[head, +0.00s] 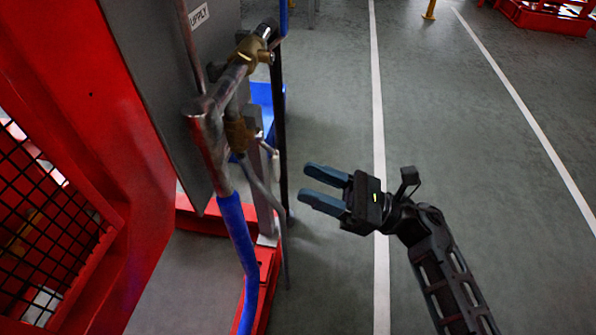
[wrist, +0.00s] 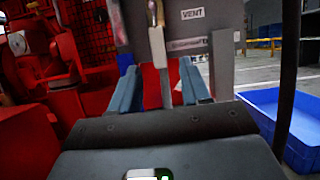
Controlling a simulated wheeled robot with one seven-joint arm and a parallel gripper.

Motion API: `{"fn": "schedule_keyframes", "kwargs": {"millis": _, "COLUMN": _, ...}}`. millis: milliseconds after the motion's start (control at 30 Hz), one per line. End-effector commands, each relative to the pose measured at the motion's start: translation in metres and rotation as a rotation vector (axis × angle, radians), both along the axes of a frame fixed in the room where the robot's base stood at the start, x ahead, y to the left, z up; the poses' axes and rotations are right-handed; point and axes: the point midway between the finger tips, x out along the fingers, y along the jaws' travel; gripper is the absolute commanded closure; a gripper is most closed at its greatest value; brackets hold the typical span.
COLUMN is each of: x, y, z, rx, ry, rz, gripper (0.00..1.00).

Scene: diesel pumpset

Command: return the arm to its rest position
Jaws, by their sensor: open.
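My gripper (head: 308,184) is at the centre of the head view, reached out to the left from my black arm. Its two blue fingers are apart, with nothing between them in the head view. It is to the right of the pipework (head: 212,130) and appears apart from it. In the wrist view my gripper (wrist: 160,92) shows both blue fingers spread, with a metal lever or pipe (wrist: 158,60) and red parts seen beyond the gap. I cannot tell the distance to them from the wrist view.
The red machine (head: 75,120) with a mesh guard fills the left. A blue hose (head: 240,255) hangs from the pipework. A blue bin (wrist: 285,125) stands at right in the wrist view, near a VENT sign (wrist: 192,13). Grey floor (head: 480,190) with white lines is open at right.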

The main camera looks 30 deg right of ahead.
Motion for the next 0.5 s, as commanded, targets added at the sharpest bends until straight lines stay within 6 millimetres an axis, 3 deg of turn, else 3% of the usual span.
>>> {"fn": "schedule_keyframes", "kwargs": {"millis": 500, "x": -0.0035, "y": -0.0045, "z": -0.0025, "rx": 0.0, "ry": 0.0, "rz": 0.001, "gripper": 0.53}}
